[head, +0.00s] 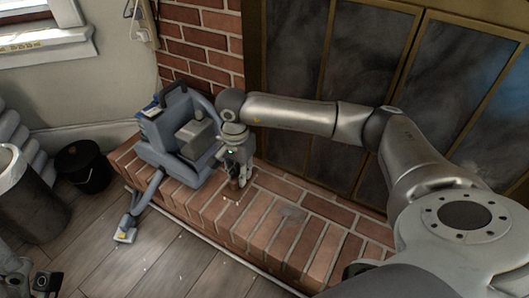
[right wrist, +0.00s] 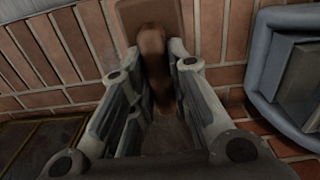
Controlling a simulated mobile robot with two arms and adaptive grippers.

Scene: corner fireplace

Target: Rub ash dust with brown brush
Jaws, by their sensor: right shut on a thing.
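The brown brush (head: 241,181) is in my right gripper (head: 238,170), low over the brick hearth in the head view. In the right wrist view, the brush handle (right wrist: 152,48) runs between the two fingers of the right gripper (right wrist: 155,85), which is shut on it. The brush's wider brown block (right wrist: 148,14) is beyond the fingertips, close to the bricks. I cannot tell if it touches them. A faint grey smudge of ash dust (head: 292,213) lies on the hearth, right of the brush. Part of what looks like my left gripper (head: 42,283) shows at the bottom left; its jaws are unclear.
A blue-grey vacuum cleaner (head: 172,140) stands on the hearth (head: 265,232) just left of my right gripper; its hose and nozzle (head: 126,230) reach the wooden floor. Dark glass fireplace doors (head: 365,60) stand behind. A black bucket (head: 84,167) and a bin (head: 28,205) are at left.

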